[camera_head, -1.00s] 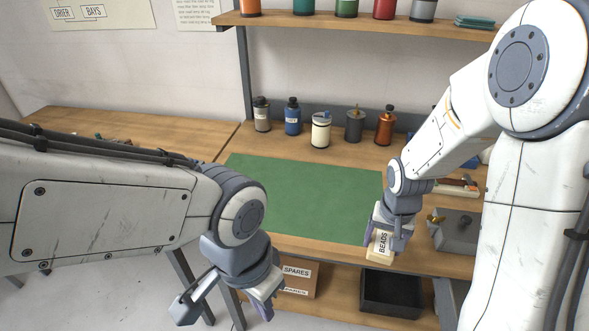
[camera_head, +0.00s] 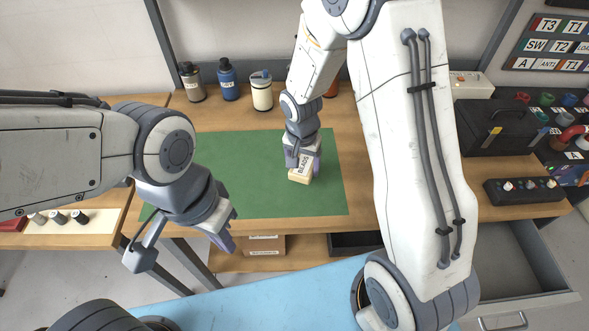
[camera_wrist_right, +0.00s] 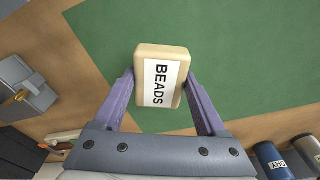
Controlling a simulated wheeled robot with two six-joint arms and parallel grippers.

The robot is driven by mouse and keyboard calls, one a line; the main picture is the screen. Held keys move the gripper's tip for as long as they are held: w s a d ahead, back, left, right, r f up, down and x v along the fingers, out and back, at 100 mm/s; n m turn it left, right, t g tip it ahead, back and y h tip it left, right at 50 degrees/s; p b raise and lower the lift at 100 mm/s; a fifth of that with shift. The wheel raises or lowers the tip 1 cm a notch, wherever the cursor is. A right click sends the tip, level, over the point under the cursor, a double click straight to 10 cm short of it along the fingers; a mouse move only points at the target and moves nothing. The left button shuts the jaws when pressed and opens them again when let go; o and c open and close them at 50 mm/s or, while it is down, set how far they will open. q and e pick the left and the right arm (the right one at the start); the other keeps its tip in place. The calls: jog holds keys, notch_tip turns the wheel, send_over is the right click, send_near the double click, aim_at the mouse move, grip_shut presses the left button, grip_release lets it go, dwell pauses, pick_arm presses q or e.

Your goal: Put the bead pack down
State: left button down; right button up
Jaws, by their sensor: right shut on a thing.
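The bead pack (camera_head: 301,174) is a small cream block with a white label reading BEADS. It is between the fingers of my right gripper (camera_head: 303,164), over the right part of the green mat (camera_head: 240,195). In the right wrist view the pack (camera_wrist_right: 161,76) sits between the two purple fingers, label facing the camera, with green mat behind it. I cannot tell whether its underside touches the mat. My left gripper (camera_head: 183,244) hangs empty in front of the bench's front edge, with its fingers apart.
Several bottles (camera_head: 229,80) stand along the back of the bench. A black toolbox (camera_head: 497,127) and a dark knob box (camera_head: 522,190) are at the right. An open drawer (camera_head: 515,262) juts out at the lower right. The mat's left and middle are clear.

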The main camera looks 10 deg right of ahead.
aim_at(297, 175)
jog(key=shift+w+a+f, duration=0.5)
jog(key=shift+w, duration=0.15)
notch_tip(297, 175, down, 4)
jog(key=shift+r+p, duration=0.1)
jog(key=shift+p, duration=0.3)
jog(key=shift+f, duration=0.25)
jog(key=shift+f, duration=0.1)
jog(key=o, duration=1.4)
jog(key=shift+c, duration=0.2)
